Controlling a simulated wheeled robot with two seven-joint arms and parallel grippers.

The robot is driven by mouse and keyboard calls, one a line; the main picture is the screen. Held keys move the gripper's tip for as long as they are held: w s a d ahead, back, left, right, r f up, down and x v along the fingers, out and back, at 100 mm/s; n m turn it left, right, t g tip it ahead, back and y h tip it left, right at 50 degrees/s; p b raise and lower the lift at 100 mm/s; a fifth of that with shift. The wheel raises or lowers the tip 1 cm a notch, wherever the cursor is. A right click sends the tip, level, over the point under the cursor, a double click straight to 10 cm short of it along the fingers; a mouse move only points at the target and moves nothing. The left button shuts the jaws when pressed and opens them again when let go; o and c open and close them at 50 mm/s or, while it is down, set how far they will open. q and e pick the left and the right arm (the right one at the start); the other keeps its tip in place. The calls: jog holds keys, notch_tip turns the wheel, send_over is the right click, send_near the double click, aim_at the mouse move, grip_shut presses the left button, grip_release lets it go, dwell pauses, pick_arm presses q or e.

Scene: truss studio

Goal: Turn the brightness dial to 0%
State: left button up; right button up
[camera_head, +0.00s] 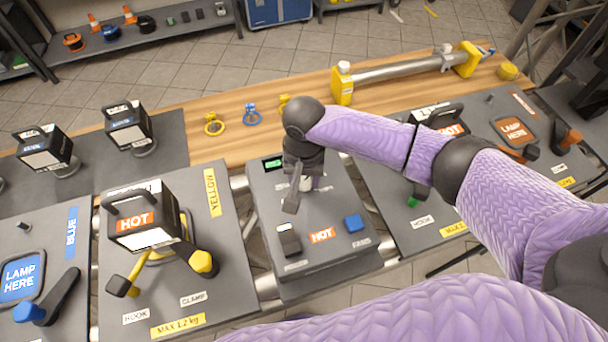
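The dark grey control console (340,254) stands in the middle of the bench. It has a small green-lit display (273,163) at its upper left, a black rocker switch (289,240) at its front left, an orange HOT label (322,235) and a blue knob or button (354,223) at its front right. My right gripper (300,196) points down over the upper middle of the console. One grey finger shows; the other is mostly hidden. A small pale part (308,184) shows beside the finger, possibly the dial. Contact and finger gap are unclear. My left gripper is out of view.
A lamp (150,216) with a HOT label stands on the panel to the left, and a similar panel is at the right, partly behind my arm. Yellow and blue rings (252,115) and a grey tube with yellow ends (397,69) lie on the wooden bench behind.

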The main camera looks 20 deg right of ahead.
grip_shut()
jog(key=shift+r+p, duration=0.1)
jog(key=shift+p, duration=0.35)
jog(key=shift+r+n+p, duration=0.1)
jog(key=shift+n+p, duration=0.6)
jog(key=n+p, duration=0.2)
jog(key=shift+n, duration=0.3)
jog(key=n+p, duration=0.2)
jog(key=n, duration=0.2)
jog(key=shift+n, duration=0.3)
jog(key=n, duration=0.2)
jog(key=shift+n+p, duration=0.4)
jog(key=n, duration=0.3)
jog(key=shift+f+n, duration=0.2)
jog(key=shift+n, duration=0.1)
jog(key=n, duration=0.5)
jog(key=shift+p, duration=0.4)
jog(key=n, duration=0.5)
jog(key=shift+n, duration=0.4)
jog(key=n+b, duration=0.1)
jog(key=n, duration=0.4)
jog(key=shift+n+b, duration=0.35)
jog(key=shift+n, duration=2.15)
